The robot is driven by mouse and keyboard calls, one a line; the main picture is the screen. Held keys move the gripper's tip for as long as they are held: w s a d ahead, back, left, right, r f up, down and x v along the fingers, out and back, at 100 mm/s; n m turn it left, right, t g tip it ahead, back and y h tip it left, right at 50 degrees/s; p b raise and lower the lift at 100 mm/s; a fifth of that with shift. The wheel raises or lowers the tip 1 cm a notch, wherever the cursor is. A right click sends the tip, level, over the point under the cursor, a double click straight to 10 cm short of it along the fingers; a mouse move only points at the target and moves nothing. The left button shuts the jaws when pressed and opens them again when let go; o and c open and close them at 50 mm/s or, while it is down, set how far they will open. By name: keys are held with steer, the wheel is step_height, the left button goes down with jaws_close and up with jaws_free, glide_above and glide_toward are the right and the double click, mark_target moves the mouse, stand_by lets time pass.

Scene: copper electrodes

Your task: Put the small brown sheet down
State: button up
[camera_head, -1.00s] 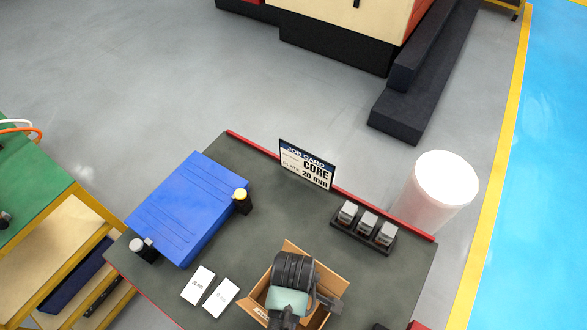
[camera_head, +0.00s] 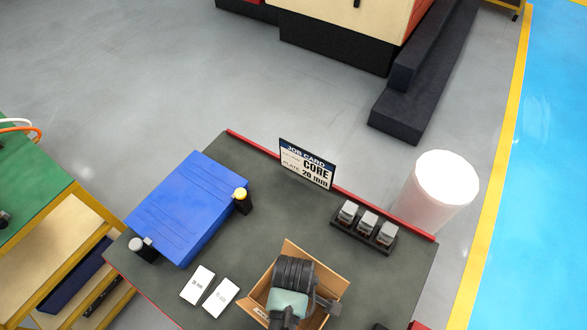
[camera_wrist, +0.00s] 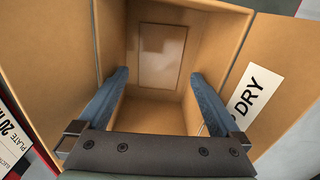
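The small brown sheet (camera_wrist: 162,55) shows in the wrist view as a thin rectangle inside an open cardboard box (camera_wrist: 220,30). It lies flat on the box's inner surface, nearly the same colour as the cardboard. My gripper (camera_wrist: 159,76) is open, with its two blue-grey fingers reaching into the box. The fingers are wide apart with nothing between them, and the sheet shows beyond their tips. In the head view the box (camera_head: 325,267) stands at the table's front, and my wrist (camera_head: 292,285) hides most of its inside.
A blue case (camera_head: 185,205) lies at left on the dark table (camera_head: 290,215). Two white cards (camera_head: 198,285) lie left of the box. A job card sign (camera_head: 306,164) and a black rack of several small blocks (camera_head: 365,228) stand along the back edge. The box walls and flaps surround my fingers.

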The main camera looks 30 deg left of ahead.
step_height(320, 180, up, 13)
steer(key=shift+r, duration=0.15)
stand_by(0.5)
steer(key=w+r+m+t+y, duration=0.2)
steer(key=w+r+m+t, duration=0.55)
steer(key=w+r, duration=0.9)
steer(key=w+d+r+m+t, duration=0.1)
steer(key=w+d+r+t, duration=0.2)
steer(key=r, duration=0.7)
steer(key=w+r+m+t, duration=0.25)
steer(key=r+t, duration=0.35)
steer(key=r, duration=0.5)
steer(key=s+d+r+m+t, duration=0.2)
steer(key=s+r+t, duration=0.1)
steer(key=r, duration=0.6)
steer(key=s+d+r+m+t+h, duration=0.1)
steer(key=s+r+t, duration=0.3)
steer(key=r, duration=0.5)
steer(key=s+d+r+m+t+h, duration=0.1)
steer(key=s+d+r+m+t, duration=0.2)
steer(key=r, duration=0.5)
steer(key=shift+s+d+r+m+t, duration=0.35)
steer(key=shift+s+r+m+t, duration=0.1)
steer(key=shift+s, duration=0.1)
steer(key=shift+f, duration=0.2)
